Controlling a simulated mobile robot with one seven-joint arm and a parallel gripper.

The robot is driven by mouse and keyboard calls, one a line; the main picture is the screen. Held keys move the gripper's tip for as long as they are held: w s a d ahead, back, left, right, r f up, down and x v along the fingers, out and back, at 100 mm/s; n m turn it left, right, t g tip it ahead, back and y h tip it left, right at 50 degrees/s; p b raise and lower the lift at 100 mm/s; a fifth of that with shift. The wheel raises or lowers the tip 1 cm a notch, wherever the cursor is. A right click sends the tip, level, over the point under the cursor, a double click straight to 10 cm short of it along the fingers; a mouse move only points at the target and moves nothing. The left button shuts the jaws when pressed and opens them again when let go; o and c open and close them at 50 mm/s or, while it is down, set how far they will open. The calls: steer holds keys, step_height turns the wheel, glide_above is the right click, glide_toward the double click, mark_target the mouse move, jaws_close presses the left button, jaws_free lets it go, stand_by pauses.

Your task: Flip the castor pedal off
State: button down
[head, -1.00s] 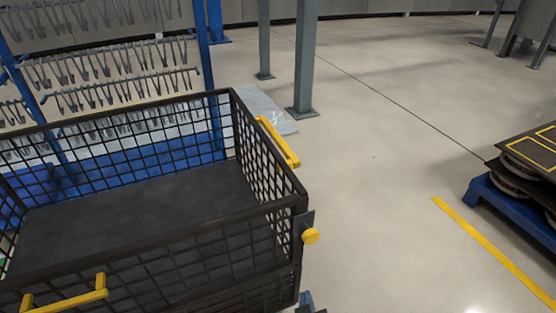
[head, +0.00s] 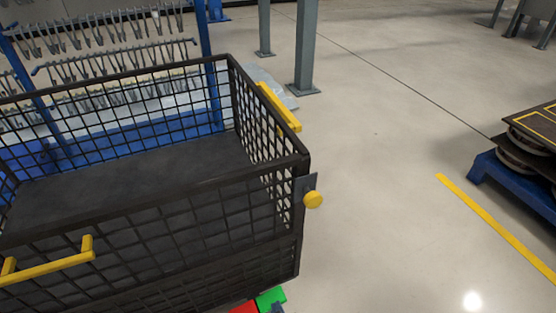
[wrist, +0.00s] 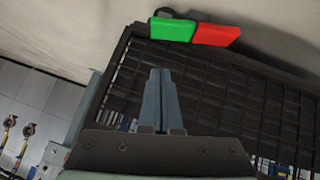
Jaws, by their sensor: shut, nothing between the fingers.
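A castor pedal with a green half (head: 270,298) and a red half (head: 243,307) shows at the bottom edge of the head view, low at the near right corner of the black mesh cart (head: 228,185). In the wrist view the green part (wrist: 172,29) and the red part (wrist: 215,34) lie side by side at the top, by the cart's edge. My gripper (wrist: 160,72) is shut and empty. Its fingertips point toward the pedal and appear apart from it, below the green part in the picture. The castor wheel itself cannot be made out.
Floor to the right is clear up to a yellow line (head: 490,225) and a blue pallet (head: 510,185).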

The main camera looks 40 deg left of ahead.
steer(key=b, duration=0.4)
glide_above(276, 293)
steer(key=s+d, duration=0.2)
steer(key=s, duration=0.1)
step_height(276, 293, down, 6)
steer(key=shift+d+r, duration=0.1)
steer(key=shift+r, duration=0.1)
steer(key=shift+w+f+b, duration=0.2)
steer(key=shift+f+b, duration=0.35)
steer(key=shift+w+f+b, duration=0.15)
steer(key=shift+f+b, duration=0.35)
steer(key=shift+b, duration=0.05)
steer(key=shift+w+d+f+b, duration=0.1)
steer(key=shift+w+f+b, duration=0.15)
steer(key=shift+f+b, duration=0.45)
